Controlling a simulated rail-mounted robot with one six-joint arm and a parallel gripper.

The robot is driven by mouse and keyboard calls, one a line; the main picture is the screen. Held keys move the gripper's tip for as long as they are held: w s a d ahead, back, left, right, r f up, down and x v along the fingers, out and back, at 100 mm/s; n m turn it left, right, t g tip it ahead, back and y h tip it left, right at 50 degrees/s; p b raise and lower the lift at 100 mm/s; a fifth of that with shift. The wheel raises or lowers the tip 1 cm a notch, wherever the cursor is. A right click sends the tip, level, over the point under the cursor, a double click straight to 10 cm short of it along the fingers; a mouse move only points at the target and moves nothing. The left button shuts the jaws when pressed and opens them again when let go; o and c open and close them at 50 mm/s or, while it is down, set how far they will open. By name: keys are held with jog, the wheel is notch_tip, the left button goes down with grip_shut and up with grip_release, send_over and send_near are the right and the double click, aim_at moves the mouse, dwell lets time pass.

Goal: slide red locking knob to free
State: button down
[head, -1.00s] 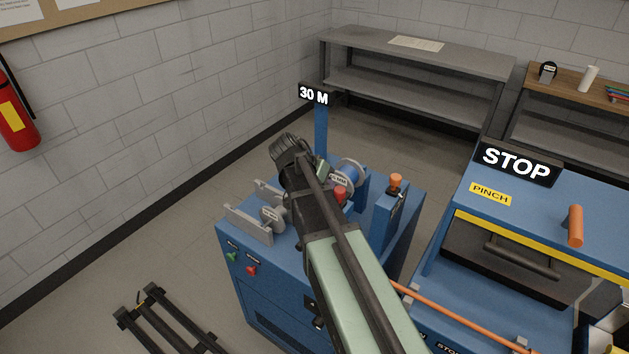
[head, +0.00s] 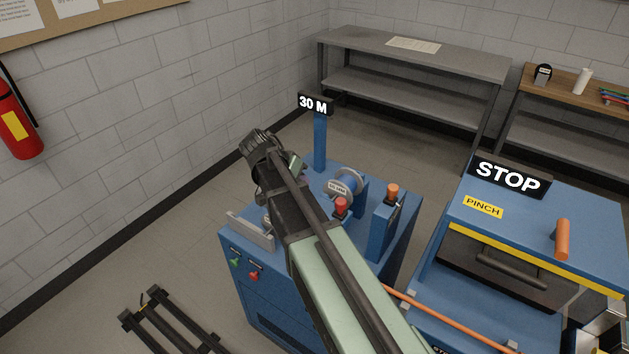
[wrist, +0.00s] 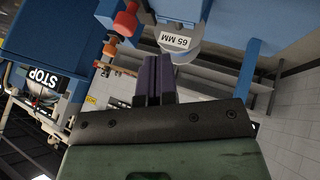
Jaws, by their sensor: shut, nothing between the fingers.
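The red locking knob (head: 341,206) stands upright on the blue machine (head: 407,209), in front of a round grey part labelled 65 MM (head: 352,181). In the head view my arm passes just left of the knob and hides my fingers. In the wrist view, the red knob (wrist: 126,21) is at the upper left, beside the 65 MM part (wrist: 180,42). My gripper (wrist: 154,62) shows there with its dark fingers together and empty. The fingers appear apart from the knob.
An orange-topped lever (head: 392,193) stands on the machine right of the red knob. A grey plate (head: 250,231) rises at its left edge, and a post carries a 30 M sign (head: 315,104). The blue unit with the STOP sign (head: 509,178) is to the right.

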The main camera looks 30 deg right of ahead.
jog(key=p+v, duration=0.1)
jog(key=v, duration=0.2)
jog(key=shift+w, duration=0.1)
jog(key=s+a+f+n+t+y+b, duration=0.1)
jog(key=s+a+f+n+y+b, duration=0.6)
jog(key=s+a+f+n, duration=0.4)
jog(key=s+b, duration=0.1)
jog(key=s, duration=0.2)
jog(key=shift+s+a+f+t, duration=0.3)
jog(key=shift+s+a+f, duration=0.05)
jog(key=shift+s+a, duration=0.05)
